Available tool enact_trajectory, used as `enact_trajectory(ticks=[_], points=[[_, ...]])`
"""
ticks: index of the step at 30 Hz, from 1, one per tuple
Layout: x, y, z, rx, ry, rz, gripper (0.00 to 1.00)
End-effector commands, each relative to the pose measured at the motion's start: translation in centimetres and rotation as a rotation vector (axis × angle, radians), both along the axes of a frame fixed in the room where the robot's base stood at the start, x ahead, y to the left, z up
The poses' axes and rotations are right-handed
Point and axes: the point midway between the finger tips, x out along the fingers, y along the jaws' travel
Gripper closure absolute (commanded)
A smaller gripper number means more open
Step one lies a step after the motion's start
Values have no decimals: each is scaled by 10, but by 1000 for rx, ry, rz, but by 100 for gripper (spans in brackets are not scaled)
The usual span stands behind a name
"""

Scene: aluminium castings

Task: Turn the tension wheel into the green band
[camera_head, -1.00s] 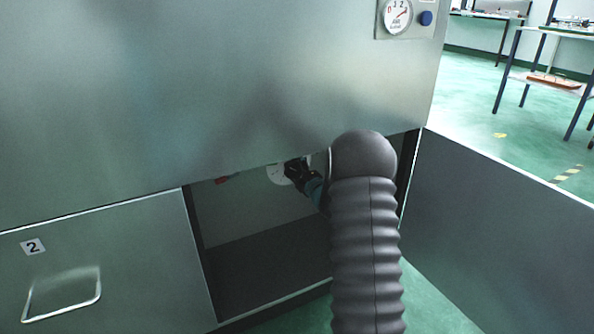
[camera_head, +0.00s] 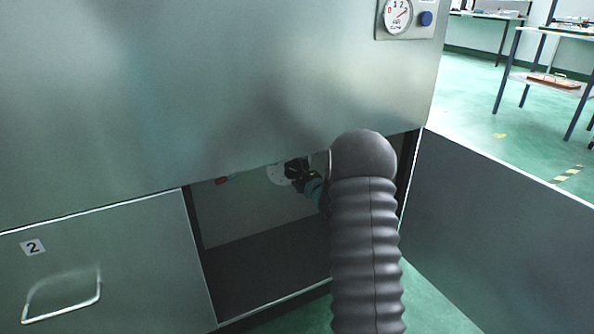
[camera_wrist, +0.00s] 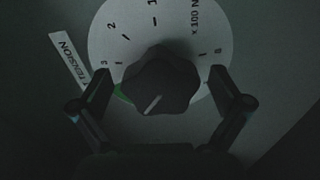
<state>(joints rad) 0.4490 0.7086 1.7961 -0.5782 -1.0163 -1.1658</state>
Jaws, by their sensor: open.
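The tension wheel (camera_wrist: 158,82) is a dark lobed knob with a pale pointer line, on a round white dial marked "x 100 N" (camera_wrist: 205,45). Its pointer line points down and slightly left in the wrist view. Part of the green band (camera_wrist: 122,94) shows at the wheel's left edge; the rest is hidden behind the wheel. My gripper (camera_wrist: 160,108) is open, with one finger on each side of the wheel and gaps between. In the head view my gripper (camera_head: 298,172) is inside the cabinet opening, in front of the dial (camera_head: 277,175).
A label reading "TENSION" (camera_wrist: 68,62) is left of the dial. A red part (camera_head: 221,180) sits under the opening's top edge. The open door (camera_head: 500,235) stands at right, and a shut door marked 2 (camera_head: 130,265) at left. A gauge (camera_head: 398,16) is above.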

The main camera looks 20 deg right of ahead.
Motion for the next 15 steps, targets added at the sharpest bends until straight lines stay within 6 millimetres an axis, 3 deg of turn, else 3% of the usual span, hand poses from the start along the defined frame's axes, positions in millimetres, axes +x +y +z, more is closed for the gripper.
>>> enact_trajectory(ticks=[5,15], points=[[-12,-1,0,0,1,-1,0],[-76,-4,0,0,1,-3,0]])
